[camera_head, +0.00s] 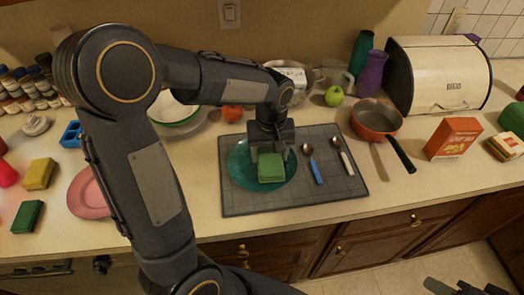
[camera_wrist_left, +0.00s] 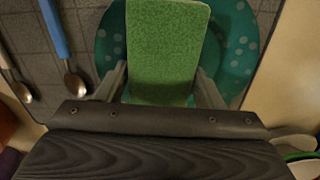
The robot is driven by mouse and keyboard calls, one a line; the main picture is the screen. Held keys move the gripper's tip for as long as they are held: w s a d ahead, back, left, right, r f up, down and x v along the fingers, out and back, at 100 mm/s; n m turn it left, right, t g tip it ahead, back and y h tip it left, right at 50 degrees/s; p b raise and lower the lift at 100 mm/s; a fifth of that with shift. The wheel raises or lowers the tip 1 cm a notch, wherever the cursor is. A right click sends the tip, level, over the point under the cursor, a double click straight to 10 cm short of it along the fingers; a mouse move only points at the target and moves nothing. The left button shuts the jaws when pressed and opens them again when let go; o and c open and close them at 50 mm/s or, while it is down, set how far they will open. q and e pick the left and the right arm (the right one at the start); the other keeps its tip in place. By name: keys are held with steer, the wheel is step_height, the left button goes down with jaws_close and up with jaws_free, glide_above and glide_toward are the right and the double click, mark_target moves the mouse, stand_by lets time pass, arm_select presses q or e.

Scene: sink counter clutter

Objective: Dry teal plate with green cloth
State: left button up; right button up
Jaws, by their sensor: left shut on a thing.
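The teal plate (camera_head: 238,172) lies on the grey mat (camera_head: 330,192) on the counter. My left gripper (camera_head: 270,152) points down over the plate and is shut on the green cloth (camera_head: 271,168), a folded block. In the left wrist view the cloth (camera_wrist_left: 165,45) sits between the two fingers and covers the middle of the spotted plate (camera_wrist_left: 232,50). I cannot tell whether the cloth touches the plate. Part of my right gripper (camera_head: 465,287) shows at the bottom right edge, away from the counter; its jaw state is unclear.
Two spoons, one blue-handled (camera_head: 315,171) and one white-handled (camera_head: 346,161), lie right of the plate on the mat. An orange pan (camera_head: 377,118) stands beyond the mat's right side. A pink plate (camera_head: 88,196) and a yellow sponge (camera_head: 39,173) are at left.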

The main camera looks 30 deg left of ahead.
mark_target(248, 161)
arm_select(q)
steer(key=shift+w+d, duration=0.3)
steer(key=shift+d, duration=0.3)
steer(key=shift+s+a, duration=0.4)
steer(key=shift+a, duration=0.75)
steer(key=shift+s+a, duration=0.4)
steer(key=shift+a, duration=0.7)
steer(key=shift+s+a, duration=0.4)
steer(key=shift+a, duration=0.75)
steer(key=shift+w+d, duration=0.45)
steer(key=shift+d, duration=0.35)
steer(key=shift+w+d, duration=0.4)
steer(key=shift+d, duration=0.35)
steer(key=shift+w+d+p, duration=0.15)
steer(key=shift+w+d, duration=0.3)
steer(key=shift+d, duration=0.35)
steer(key=shift+w+d+p, duration=0.15)
steer(key=shift+w+d, duration=0.25)
steer(key=shift+d, duration=0.35)
steer(key=shift+s+a, duration=1.15)
steer(key=shift+a, duration=0.25)
steer(key=shift+s+a, duration=1.15)
steer(key=shift+a, duration=0.2)
steer(key=shift+w+d+f, duration=0.1)
steer(key=shift+w+d, duration=1)
steer(key=shift+d, duration=0.3)
steer(key=shift+w+d, duration=1.05)
steer(key=shift+d, duration=0.35)
step_height(248, 161, up, 6)
steer(key=p, duration=0.5)
